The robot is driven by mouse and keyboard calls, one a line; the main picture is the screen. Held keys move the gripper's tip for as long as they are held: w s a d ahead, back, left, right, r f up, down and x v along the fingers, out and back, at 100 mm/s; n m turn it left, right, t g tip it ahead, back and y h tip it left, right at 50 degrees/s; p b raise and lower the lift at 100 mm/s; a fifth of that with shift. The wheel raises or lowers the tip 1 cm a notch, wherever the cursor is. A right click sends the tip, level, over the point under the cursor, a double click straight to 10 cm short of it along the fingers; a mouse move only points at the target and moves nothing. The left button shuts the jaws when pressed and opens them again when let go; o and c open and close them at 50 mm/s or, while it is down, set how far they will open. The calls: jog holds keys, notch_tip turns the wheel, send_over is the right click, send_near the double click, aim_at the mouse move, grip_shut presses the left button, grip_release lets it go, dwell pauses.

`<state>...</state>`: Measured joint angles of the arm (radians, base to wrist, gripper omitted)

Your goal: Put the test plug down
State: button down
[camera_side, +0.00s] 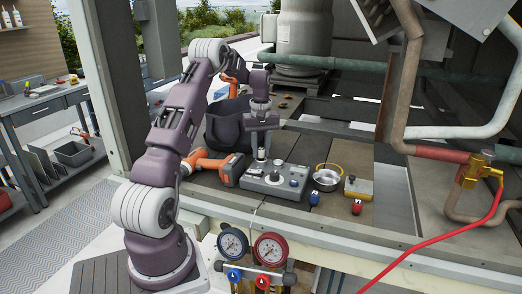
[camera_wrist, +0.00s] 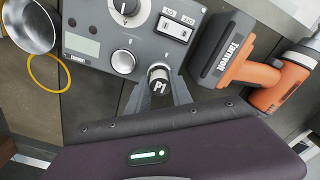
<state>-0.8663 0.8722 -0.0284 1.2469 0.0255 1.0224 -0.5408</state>
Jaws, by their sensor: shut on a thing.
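In the side view my gripper (camera_side: 261,153) points down over the left rear part of the grey control box (camera_side: 275,183).
An orange drill (camera_side: 213,165) lies left of the box, a dark bag (camera_side: 228,125) behind. Bare deck shows between.

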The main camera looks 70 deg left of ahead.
jog(key=shift+f, duration=0.35)
jog(key=c, duration=1.1)
grip_release()
jog(key=shift+c, duration=0.2)
